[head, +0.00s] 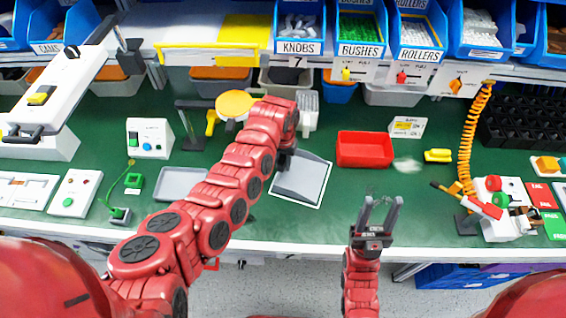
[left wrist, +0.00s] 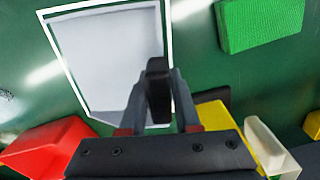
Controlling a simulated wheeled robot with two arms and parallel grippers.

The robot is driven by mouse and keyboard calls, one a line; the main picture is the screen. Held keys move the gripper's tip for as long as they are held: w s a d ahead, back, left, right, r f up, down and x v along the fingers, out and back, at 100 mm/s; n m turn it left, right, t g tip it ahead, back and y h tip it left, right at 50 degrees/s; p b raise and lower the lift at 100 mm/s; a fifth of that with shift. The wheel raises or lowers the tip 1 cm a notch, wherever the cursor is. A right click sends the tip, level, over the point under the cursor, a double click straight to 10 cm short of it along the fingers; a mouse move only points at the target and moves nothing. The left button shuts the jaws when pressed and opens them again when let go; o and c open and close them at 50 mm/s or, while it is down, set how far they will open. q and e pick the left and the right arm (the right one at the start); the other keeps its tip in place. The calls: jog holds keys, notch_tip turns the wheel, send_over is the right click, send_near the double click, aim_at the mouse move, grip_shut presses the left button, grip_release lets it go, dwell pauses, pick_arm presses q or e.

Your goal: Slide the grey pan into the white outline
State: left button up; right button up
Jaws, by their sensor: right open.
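The grey pan (head: 300,182) lies flat on the green table, within the white outline (head: 319,207). In the left wrist view the pan (left wrist: 110,50) fills most of the outline (left wrist: 88,7), with a thin green strip along its left edge. My left gripper (head: 287,152) is over the pan's far end. In the left wrist view its fingers (left wrist: 158,100) sit on either side of a black upright handle and appear shut on it. The handle is mostly hidden by my arm in the head view. My right gripper (head: 378,205) is open and empty above the table's front edge.
A red tray (head: 365,149) stands just right of the pan. A grey tray (head: 183,183) lies to the left, partly behind my left arm. A brush (head: 308,108) and a yellow disc (head: 235,103) are behind the gripper.

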aim_at(283, 157)
pick_arm(q)
jog(key=o, duration=0.4)
jog(key=shift+r, duration=0.1)
notch_tip(283, 157, up, 5)
jog(key=shift+w+f+b, duration=0.15)
jog(key=shift+b, duration=0.7)
notch_tip(283, 157, up, 12)
jog(key=shift+r+p, duration=0.25)
jog(key=shift+p, duration=0.35)
